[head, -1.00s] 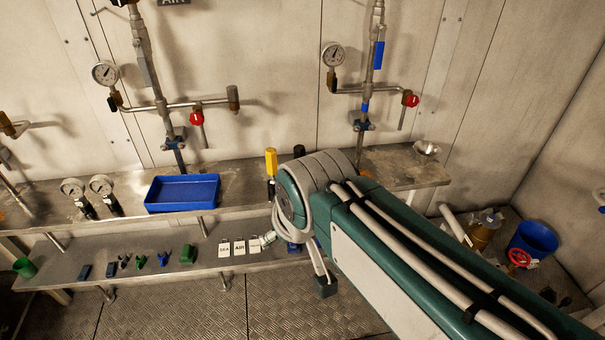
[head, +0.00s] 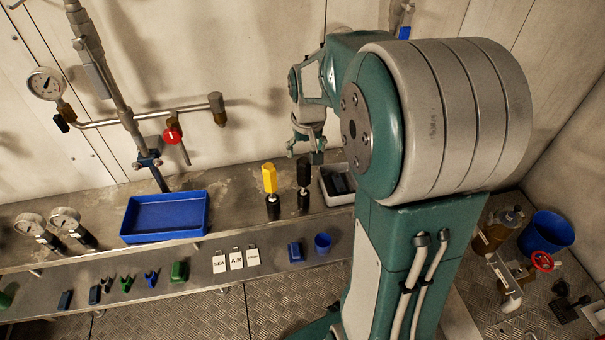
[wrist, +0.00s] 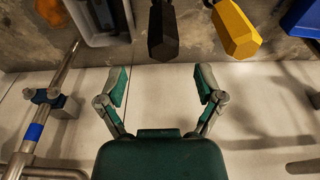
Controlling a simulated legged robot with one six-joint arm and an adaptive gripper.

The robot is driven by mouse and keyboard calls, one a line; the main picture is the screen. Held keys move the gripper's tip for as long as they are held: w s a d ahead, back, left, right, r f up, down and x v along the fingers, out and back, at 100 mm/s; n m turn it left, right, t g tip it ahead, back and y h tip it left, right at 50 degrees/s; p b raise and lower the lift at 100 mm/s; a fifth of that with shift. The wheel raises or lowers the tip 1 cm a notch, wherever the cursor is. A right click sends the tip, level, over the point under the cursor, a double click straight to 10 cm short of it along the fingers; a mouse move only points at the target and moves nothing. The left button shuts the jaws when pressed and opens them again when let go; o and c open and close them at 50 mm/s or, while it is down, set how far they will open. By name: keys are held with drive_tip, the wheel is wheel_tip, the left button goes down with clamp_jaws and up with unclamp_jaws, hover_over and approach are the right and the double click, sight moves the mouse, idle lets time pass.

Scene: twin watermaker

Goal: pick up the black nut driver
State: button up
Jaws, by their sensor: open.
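The black nut driver (head: 303,174) stands upright on the upper steel shelf, just right of a yellow-handled driver (head: 269,178). In the wrist view the black nut driver (wrist: 163,33) shows at the top centre, with the yellow one (wrist: 236,28) to its right. My gripper (head: 307,150) is open and empty, above the shelf and close to the wall, near the black handle. In the wrist view my gripper's fingers (wrist: 161,86) are spread apart, and the black handle lies beyond them, not between them.
A grey tray (head: 326,186) with dark contents stands right of the black driver. A blue tray (head: 125,222) lies to the left on the shelf. Wall pipes with a red-handled valve (head: 172,136) stand behind. The lower shelf (head: 185,292) carries tags and small fittings.

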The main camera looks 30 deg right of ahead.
sight(303, 170)
drive_tip(key=f, duration=0.5)
drive_tip(key=w+f, duration=0.1)
drive_tip(key=f, duration=0.1)
drive_tip(key=shift+f, duration=0.4)
drive_tip(key=shift+s+a, duration=0.1)
drive_tip(key=c, duration=1.2)
